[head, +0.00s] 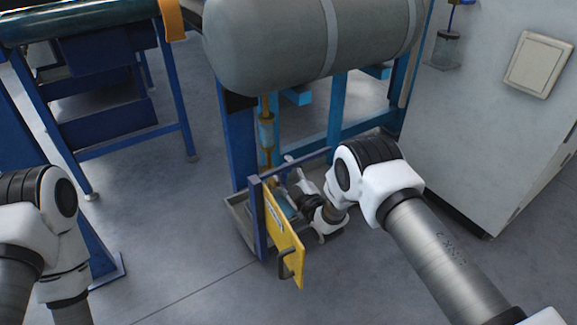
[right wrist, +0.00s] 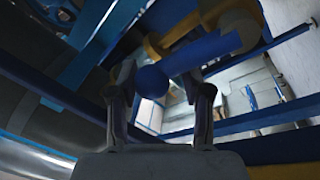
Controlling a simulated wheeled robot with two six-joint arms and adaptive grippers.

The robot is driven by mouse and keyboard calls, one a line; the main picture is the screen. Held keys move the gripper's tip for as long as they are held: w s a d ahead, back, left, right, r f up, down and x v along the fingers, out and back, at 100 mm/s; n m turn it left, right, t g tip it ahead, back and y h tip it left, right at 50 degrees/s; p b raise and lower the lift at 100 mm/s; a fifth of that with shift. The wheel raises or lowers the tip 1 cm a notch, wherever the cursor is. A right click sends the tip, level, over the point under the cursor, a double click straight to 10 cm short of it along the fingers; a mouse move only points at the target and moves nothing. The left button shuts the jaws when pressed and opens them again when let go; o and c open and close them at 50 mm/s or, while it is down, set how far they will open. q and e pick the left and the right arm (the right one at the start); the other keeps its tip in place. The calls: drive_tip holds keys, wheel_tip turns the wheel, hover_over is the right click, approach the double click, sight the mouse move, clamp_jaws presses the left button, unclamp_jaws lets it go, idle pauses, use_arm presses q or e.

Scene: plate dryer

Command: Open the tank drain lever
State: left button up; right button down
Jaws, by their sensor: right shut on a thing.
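The grey tank (head: 275,45) lies on a blue frame in the head view. A brass drain pipe (head: 268,155) runs down beneath it. In the right wrist view, a blue lever (right wrist: 205,50) with a rounded end crosses in front of a yellow-brass valve body (right wrist: 165,42). My right gripper (right wrist: 163,82) is shut on the lever near its rounded end, with one finger on each side. In the head view my right gripper (head: 303,198) is low under the tank, partly behind a yellow panel; the lever cannot be made out there. My left gripper is out of view.
The yellow panel (head: 283,235) stands on a blue post close to my right gripper. A grey drip tray (head: 238,212) lies under the pipe. A pale cabinet (head: 480,130) stands at the right. Floor in front is clear.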

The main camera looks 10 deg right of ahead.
drive_tip(key=shift+s+f+n, duration=0.1)
drive_tip(key=shift+f+n, duration=0.1)
drive_tip(key=shift+n, duration=0.2)
drive_tip(key=c, duration=0.5)
unclamp_jaws()
drive_tip(key=shift+f, duration=0.1)
drive_tip(key=shift+o, duration=0.5)
drive_tip(key=shift+f, duration=0.1)
drive_tip(key=shift+r, duration=0.2)
